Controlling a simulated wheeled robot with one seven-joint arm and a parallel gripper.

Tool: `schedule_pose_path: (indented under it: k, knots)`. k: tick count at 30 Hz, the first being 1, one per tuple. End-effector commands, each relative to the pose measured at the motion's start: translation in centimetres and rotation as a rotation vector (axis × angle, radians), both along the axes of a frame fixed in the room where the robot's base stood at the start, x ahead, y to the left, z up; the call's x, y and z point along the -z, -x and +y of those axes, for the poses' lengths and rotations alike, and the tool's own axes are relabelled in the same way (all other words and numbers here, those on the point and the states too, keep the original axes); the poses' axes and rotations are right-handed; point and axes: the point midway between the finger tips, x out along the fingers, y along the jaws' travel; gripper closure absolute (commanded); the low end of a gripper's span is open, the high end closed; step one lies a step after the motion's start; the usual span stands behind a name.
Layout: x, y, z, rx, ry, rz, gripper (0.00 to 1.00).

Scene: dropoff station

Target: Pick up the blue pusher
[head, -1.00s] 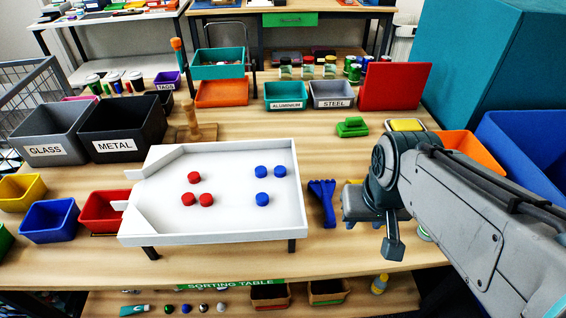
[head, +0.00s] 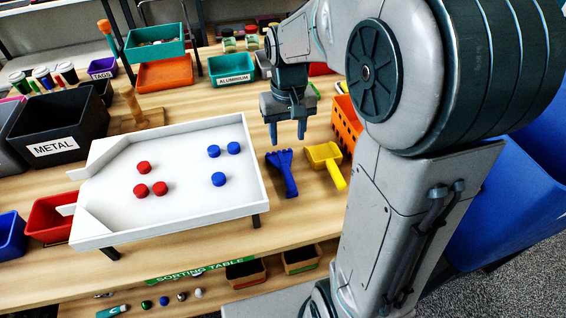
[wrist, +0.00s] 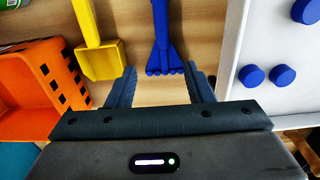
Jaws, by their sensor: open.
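The blue pusher (head: 284,172) lies flat on the wooden table just right of the white tray (head: 262,190), its toothed wide end toward the back and its handle toward the front. My gripper (head: 289,137) points down just behind the pusher's wide end, open and empty. In the wrist view the blue pusher (wrist: 161,38) shows with its wide end between and a little beyond the open fingertips (wrist: 160,80). No contact with it is seen. Its handle end runs out of the wrist view at the top.
A yellow scoop (head: 327,158) lies right of the pusher, and it sits near one finger in the wrist view (wrist: 97,55). An orange perforated basket (head: 345,125) stands behind the scoop. Red and blue discs lie in the white tray. Bare table lies in front of the pusher.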

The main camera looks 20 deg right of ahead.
Motion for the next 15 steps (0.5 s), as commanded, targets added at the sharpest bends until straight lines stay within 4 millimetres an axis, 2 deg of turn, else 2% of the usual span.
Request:
schedule_pose_path:
  k: [3, 9, 15]
  knots:
    - [2.6, 0.2, -0.1, 0.002, 0.0, 0.007, 0.53]
    - [6.1, 0.1, -0.1, 0.003, 0.0, 0.004, 0.53]
    - [7.5, 0.1, 0.0, 0.003, 0.0, 0.001, 0.53]
